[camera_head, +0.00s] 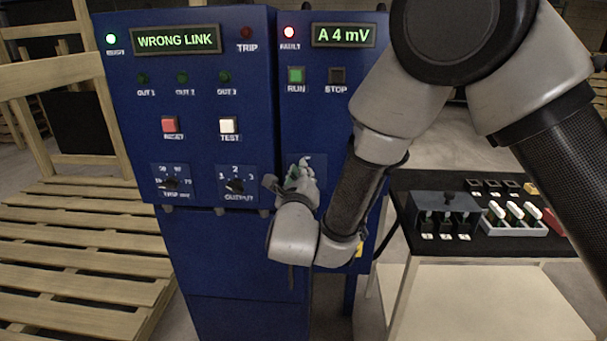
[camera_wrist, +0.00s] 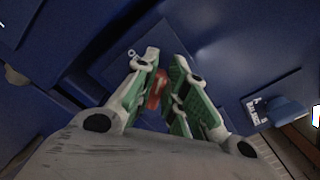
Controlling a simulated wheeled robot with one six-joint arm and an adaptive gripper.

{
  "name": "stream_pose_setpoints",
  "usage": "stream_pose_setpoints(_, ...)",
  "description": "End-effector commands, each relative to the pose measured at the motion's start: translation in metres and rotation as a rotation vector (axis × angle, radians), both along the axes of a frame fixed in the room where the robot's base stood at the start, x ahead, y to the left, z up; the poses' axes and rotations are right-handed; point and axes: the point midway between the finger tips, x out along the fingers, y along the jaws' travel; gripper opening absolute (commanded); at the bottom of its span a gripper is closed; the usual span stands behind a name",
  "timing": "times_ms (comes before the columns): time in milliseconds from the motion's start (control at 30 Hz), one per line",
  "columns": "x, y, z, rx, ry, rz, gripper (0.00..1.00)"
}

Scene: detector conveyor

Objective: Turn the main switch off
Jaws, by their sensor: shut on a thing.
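My gripper (camera_head: 299,172) is at the front of the right-hand blue cabinet, below its RUN and STOP buttons. In the wrist view my gripper (camera_wrist: 163,66) has its green-and-white fingers closed around a red handle (camera_wrist: 154,92), which looks like the main switch. The handle sits over a blue plate (camera_wrist: 108,58) on the cabinet face. In the head view the gripper and arm hide the switch, and its exact angle is hard to tell.
The left display (camera_head: 176,39) reads WRONG LINK, and the right display (camera_head: 344,34) reads A 4 mV. The red FAULT lamp (camera_head: 289,32) is lit. A black-topped table (camera_head: 495,247) with a dark block (camera_head: 443,210) and a white tray (camera_head: 513,222) stands right. Wooden pallets (camera_head: 75,262) lie left.

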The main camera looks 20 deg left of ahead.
Motion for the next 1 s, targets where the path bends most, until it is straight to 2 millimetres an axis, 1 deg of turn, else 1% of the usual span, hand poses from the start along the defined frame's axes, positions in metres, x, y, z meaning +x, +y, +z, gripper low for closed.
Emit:
stream_pose_setpoints(600,0.0,0.006,-0.007,-0.562,-0.137,-0.002,0.0)
stream_pose_setpoints(800,0.0,0.007,-0.01,-0.718,-0.174,-0.002,0.0)
stream_pose_setpoints(1000,0.0,0.007,-0.012,-0.834,-0.202,-0.002,0.0)
